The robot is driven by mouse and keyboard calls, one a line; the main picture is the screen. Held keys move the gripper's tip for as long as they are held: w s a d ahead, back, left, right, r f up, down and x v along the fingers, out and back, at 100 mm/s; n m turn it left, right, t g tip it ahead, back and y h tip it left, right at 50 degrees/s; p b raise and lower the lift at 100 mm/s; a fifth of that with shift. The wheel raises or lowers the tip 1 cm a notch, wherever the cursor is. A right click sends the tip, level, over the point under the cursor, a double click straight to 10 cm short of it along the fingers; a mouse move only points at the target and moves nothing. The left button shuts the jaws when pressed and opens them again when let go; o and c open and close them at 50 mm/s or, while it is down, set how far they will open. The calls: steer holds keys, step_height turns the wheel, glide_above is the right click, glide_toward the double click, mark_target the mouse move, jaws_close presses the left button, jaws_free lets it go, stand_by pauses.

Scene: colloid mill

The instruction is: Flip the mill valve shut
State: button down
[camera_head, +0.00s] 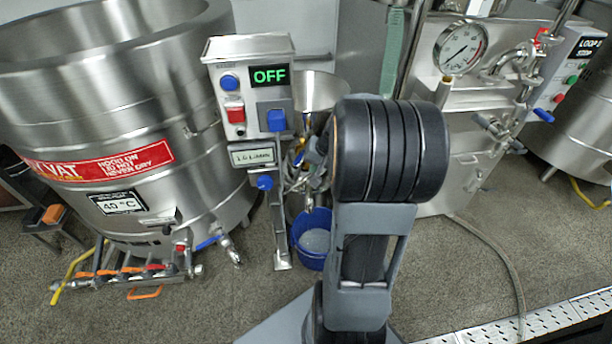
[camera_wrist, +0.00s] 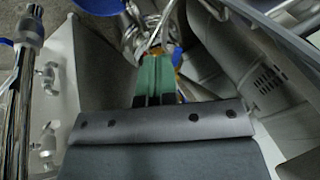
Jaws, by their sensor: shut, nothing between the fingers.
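The mill stands in the middle of the head view behind my arm, with its steel hopper (camera_head: 318,88) on top. Its steel pipework (camera_head: 300,175) is partly hidden by my arm, and I cannot pick out the valve handle clearly. In the wrist view my gripper (camera_wrist: 155,75) is shut and empty, its green fingertips together. The fingertips point at shiny steel pipework (camera_wrist: 135,30). A small orange part (camera_wrist: 178,56) shows just beside the tips; whether they touch it I cannot tell.
A control post (camera_head: 250,90) reading OFF stands left of the mill. A blue bucket (camera_head: 313,240) sits on the floor below. A large steel vat (camera_head: 110,110) is at left, and a steel machine with a gauge (camera_head: 460,47) is at right. The floor in front is clear.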

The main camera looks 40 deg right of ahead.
mark_target(299, 159)
steer(key=w+d+f+m+t+h+b, duration=0.1)
steer(key=w+d+f+t+h+b, duration=0.25)
steer(key=d, duration=0.55)
steer(key=w+a+f+y+b, duration=0.2)
steer(key=w+f, duration=0.6)
steer(key=w, duration=0.2)
steer(key=shift+w+f+g, duration=0.15)
steer(key=shift+w+g, duration=0.2)
steer(key=shift+w, duration=0.05)
steer(key=shift+a, duration=0.1)
